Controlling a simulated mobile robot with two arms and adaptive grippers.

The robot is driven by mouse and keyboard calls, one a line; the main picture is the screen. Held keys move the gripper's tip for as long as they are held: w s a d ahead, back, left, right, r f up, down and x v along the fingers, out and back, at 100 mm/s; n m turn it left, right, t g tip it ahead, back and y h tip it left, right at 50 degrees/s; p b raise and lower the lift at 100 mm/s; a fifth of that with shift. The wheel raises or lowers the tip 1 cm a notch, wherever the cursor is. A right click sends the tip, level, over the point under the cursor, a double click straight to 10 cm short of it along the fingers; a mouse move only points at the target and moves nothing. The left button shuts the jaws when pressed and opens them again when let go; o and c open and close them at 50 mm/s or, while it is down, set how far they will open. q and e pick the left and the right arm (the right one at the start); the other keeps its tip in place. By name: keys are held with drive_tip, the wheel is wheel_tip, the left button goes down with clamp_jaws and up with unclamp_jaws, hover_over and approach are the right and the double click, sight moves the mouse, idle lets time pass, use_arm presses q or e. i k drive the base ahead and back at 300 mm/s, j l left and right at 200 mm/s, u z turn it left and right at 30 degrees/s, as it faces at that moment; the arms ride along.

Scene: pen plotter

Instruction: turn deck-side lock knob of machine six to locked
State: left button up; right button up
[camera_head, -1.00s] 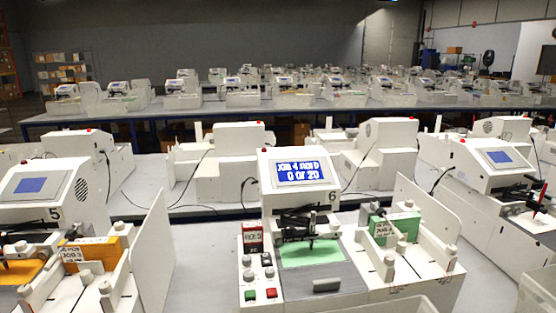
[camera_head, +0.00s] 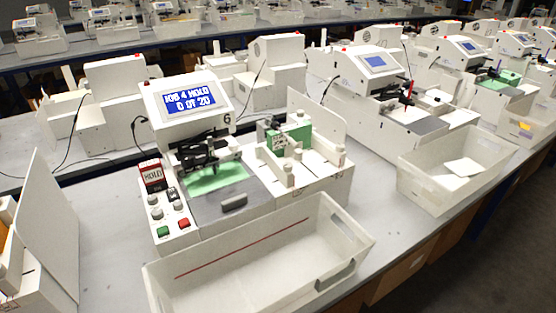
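White posts with round tops (camera_head: 288,175) stand on the deck's right side by a green cartridge (camera_head: 297,131). I cannot tell which knob is the deck-side lock knob or how it is set. Neither gripper is in view.
An empty white bin (camera_head: 260,262) with a red line stands directly in front of machine six. Another bin (camera_head: 455,170) holding white sheets stands to the right. A neighbouring machine's white panel (camera_head: 47,235) stands at left. Bare table (camera_head: 110,225) lies between it and machine six.

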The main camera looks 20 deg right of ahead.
sight(287, 167)
drive_tip(key=l+z, duration=0.85)
drive_tip(key=l, duration=0.3)
